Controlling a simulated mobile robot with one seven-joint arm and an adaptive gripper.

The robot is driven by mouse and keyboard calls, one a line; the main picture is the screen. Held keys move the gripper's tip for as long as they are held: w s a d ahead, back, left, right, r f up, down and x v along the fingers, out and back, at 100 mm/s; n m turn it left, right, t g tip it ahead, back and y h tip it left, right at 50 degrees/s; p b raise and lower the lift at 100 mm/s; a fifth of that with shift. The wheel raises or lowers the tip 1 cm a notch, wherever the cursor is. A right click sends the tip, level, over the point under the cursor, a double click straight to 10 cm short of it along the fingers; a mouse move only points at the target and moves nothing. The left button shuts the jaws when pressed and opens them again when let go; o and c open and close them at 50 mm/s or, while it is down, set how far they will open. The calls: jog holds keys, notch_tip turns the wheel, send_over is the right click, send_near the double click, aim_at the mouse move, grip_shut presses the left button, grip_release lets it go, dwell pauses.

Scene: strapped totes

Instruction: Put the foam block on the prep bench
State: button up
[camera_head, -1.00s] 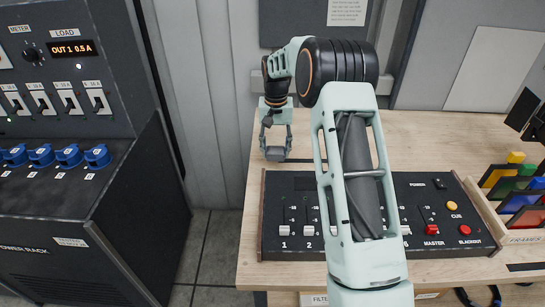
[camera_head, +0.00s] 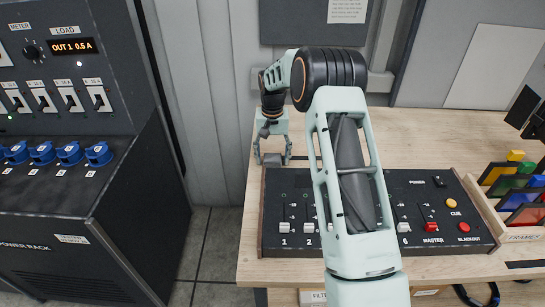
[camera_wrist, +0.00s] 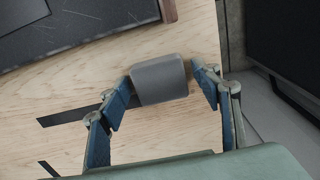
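The grey foam block (camera_wrist: 160,80) lies on the wooden prep bench (camera_wrist: 185,125), near the bench's edge, in the wrist view. In the head view the prep bench (camera_head: 420,130) runs behind and around a dark control console. My gripper (camera_head: 272,160) is low over the bench's back left corner, behind the console. In the wrist view my gripper (camera_wrist: 165,92) has its fingers spread on either side of the block. A narrow gap shows at the right finger; the left finger is close to the block, and contact there is unclear.
The control console (camera_head: 440,222) with sliders fills the bench's middle. A rack of coloured frames (camera_head: 515,190) stands at the right. A dark power rack (camera_head: 70,215) stands left, across a floor gap. Dark tape (camera_wrist: 70,115) marks the bench. Bare wood lies behind the console.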

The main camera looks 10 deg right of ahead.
aim_at(272, 157)
notch_tip(272, 157, up, 12)
jog(key=shift+r+b, duration=0.2)
jog(key=shift+b, duration=0.15)
dwell(0.4)
